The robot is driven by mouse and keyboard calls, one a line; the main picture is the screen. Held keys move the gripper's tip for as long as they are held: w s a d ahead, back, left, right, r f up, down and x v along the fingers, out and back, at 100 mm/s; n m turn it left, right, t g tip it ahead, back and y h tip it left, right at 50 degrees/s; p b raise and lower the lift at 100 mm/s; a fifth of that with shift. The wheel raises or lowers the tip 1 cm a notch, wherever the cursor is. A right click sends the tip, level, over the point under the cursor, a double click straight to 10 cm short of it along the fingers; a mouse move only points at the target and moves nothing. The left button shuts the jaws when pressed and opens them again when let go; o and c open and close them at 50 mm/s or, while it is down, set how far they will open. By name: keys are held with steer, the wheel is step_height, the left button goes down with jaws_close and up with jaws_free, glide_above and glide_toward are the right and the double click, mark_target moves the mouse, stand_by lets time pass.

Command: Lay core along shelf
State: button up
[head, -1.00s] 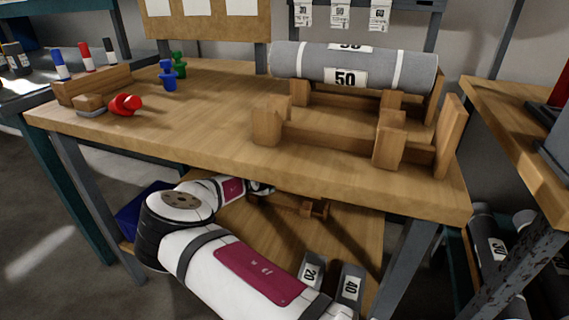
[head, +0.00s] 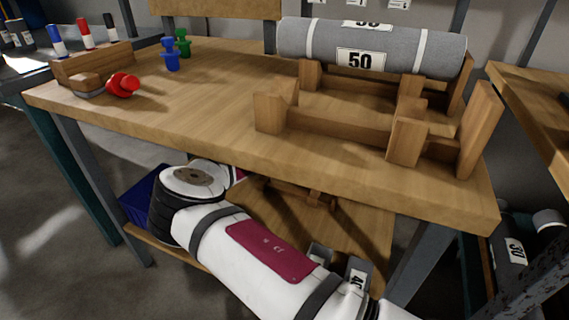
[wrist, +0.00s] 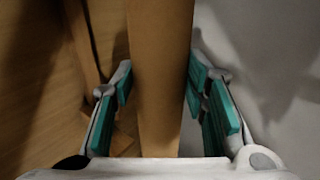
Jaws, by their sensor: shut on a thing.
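In the wrist view my gripper (wrist: 163,92) is shut on a plain brown core (wrist: 160,45), with teal pads on either side of it. The core runs lengthwise through the picture; its ends are not seen. In the head view my arm reaches under the bench top, and the gripper and core are hidden there. The lower wooden shelf (head: 350,235) shows under the bench, partly covered by my arm. A small wooden piece (head: 318,199) stands on it. I cannot tell whether the core touches the shelf.
On the bench top (head: 190,110) a grey roll marked 50 (head: 395,52) rests on a wooden cradle (head: 340,127). Grey pieces with labels (head: 357,274) stand near my arm at the lower shelf. A blue bin (head: 143,203) is at left. A bench leg (head: 415,245) stands at right.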

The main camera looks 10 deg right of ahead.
steer(key=shift+f, duration=4.5)
steer(key=o, duration=1.3)
steer(key=shift+s, duration=0.1)
steer(key=v, duration=1.1)
steer(key=shift+s+a+r, duration=0.2)
steer(key=shift+s+a, duration=0.05)
